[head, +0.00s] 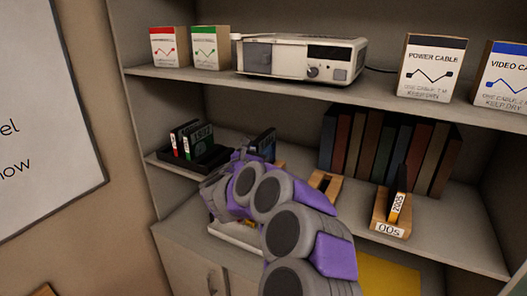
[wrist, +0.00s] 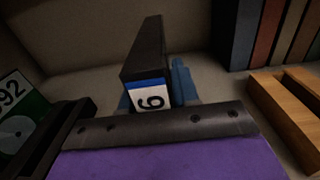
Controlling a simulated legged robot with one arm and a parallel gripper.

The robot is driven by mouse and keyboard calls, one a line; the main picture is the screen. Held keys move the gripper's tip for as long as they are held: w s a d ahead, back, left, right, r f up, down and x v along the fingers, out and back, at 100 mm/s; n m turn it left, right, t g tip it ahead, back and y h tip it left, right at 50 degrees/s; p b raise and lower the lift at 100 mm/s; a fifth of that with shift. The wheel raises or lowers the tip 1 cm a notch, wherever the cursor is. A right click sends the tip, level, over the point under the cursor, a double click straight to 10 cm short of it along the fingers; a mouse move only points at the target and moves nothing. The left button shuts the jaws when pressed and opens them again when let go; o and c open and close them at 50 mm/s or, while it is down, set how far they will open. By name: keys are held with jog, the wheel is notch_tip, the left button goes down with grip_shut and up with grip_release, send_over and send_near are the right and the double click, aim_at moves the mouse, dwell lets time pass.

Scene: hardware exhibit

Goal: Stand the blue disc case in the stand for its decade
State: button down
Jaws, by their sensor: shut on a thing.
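The blue disc case (wrist: 146,50) is a dark slab with a blue strip and a white label, on which a sideways 6 or 9 shows. My gripper (wrist: 155,92) is shut on it, with bluish fingers on both sides. In the head view the case (head: 264,142) stands out past my arm, roughly upright, above the lower shelf; my fingertips are hidden there. A wooden stand (head: 325,181) with an open slot sits right of it. The stand marked 00s (head: 389,229) holds a dark case with an orange strip (head: 398,202). Another wooden piece is mostly hidden behind my arm.
A black rack (head: 207,160) with red and green cases stands at the left; the green one reads 1992. A row of books (head: 385,140) lines the back right. The upper shelf holds a projector (head: 300,57) and several cable boxes above my arm.

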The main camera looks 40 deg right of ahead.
jog(key=shift+a+f+b, duration=0.1)
jog(key=shift+f+b, duration=0.1)
jog(key=shift+b, duration=0.1)
jog(key=shift+d+f, duration=0.2)
jog(key=shift+s+d, duration=0.15)
jog(key=shift+d, duration=0.05)
jog(key=c, duration=0.8)
grip_release()
jog(key=shift+o, duration=0.2)
jog(key=shift+s+a+f+b, duration=0.1)
jog(key=shift+a+f+b, duration=0.05)
jog(key=shift+a+b, duration=0.4)
jog(key=b+v, duration=0.3)
jog(key=v, duration=0.3)
jog(key=shift+a, duration=0.35)
